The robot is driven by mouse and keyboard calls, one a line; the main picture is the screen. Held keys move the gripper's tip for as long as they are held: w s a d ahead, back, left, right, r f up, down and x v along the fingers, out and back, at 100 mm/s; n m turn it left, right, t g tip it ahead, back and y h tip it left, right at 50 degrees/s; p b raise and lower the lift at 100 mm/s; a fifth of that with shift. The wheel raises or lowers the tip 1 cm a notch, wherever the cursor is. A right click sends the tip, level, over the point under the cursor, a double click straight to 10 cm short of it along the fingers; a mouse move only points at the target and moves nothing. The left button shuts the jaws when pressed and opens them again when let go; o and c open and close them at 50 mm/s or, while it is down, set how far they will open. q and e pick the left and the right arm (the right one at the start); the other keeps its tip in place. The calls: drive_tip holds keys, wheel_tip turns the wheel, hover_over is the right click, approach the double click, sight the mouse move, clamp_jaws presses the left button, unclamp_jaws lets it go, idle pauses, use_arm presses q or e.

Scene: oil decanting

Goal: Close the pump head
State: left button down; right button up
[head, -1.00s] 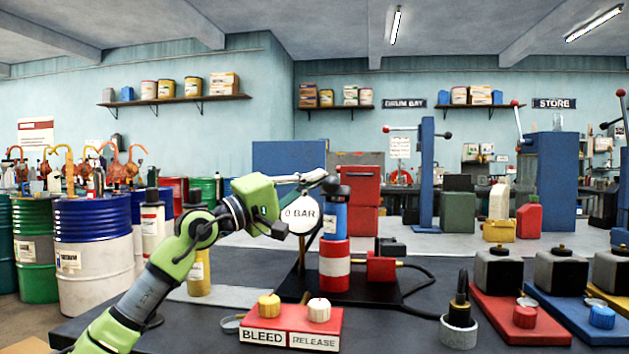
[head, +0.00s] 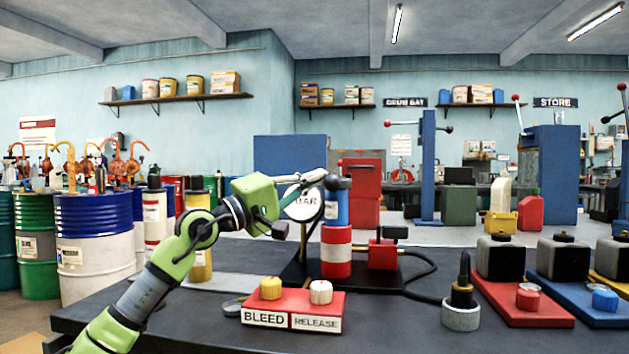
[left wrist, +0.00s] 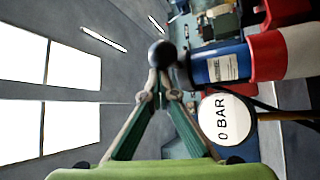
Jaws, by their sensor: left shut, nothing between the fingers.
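The pump stands on the bench with a red and white lower body (head: 336,252), a blue upper cylinder (head: 336,212) and a black cap (head: 337,183). The blue cylinder also shows in the left wrist view (left wrist: 222,66). My left gripper (head: 322,177) is shut and empty, its fingertips at the left of the black cap. In the left wrist view a black ball (left wrist: 161,53) lies just beyond the fingertips (left wrist: 158,78); I cannot tell whether they touch. The fingers partly cover the round gauge (head: 302,208), which reads 0 BAR in the left wrist view (left wrist: 226,118). My right gripper is not in view.
A red BLEED and RELEASE panel (head: 291,321) with yellow and white knobs lies in front of the pump. A red block (head: 382,254) with a black hose stands to its right. Red and blue trays (head: 535,316) lie at the right. A hose fitting (head: 461,314) stands nearby.

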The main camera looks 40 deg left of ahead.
use_arm(q)
drive_tip(key=shift+d+f, duration=0.15)
drive_tip(key=shift+f, duration=0.25)
drive_tip(key=v, duration=1.1)
drive_tip(key=shift+s+a+r, duration=0.25)
drive_tip(key=shift+s+a, duration=0.05)
drive_tip(key=shift+s, duration=0.2)
